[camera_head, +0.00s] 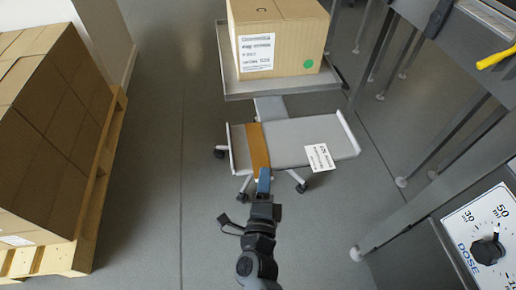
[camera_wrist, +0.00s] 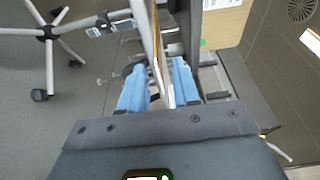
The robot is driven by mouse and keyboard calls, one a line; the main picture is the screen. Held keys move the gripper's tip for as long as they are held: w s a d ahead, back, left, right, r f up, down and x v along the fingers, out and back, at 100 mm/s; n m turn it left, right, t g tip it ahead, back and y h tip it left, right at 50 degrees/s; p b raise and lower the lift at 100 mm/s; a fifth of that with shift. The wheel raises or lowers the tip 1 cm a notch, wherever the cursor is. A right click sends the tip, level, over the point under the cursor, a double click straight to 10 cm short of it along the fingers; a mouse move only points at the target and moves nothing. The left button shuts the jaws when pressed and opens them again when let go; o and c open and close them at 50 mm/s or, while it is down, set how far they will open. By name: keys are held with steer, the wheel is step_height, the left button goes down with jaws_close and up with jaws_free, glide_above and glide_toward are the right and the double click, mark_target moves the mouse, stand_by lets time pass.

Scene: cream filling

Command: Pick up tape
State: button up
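An orange-brown strip (camera_head: 257,146), which looks like the tape, lies across the left part of the grey lower shelf (camera_head: 291,140) of a wheeled stand. My gripper (camera_head: 263,183) is at the near end of this strip, at the shelf's front edge. In the wrist view its two blue fingers (camera_wrist: 160,88) are apart, one on each side of a thin pale edge with a tan line (camera_wrist: 156,72). I cannot tell if either finger touches it. The strip's near end is hidden by the gripper.
A cardboard box (camera_head: 290,35) stands on the stand's upper tray (camera_head: 283,86). A white label (camera_head: 320,157) lies at the shelf's right. Stacked cartons (camera_head: 50,110) on a pallet (camera_head: 105,150) stand left. Grey machine frames and a dose dial (camera_head: 487,249) are right. The floor between is clear.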

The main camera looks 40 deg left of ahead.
jaws_close()
steer(key=shift+r, duration=0.1)
stand_by(0.3)
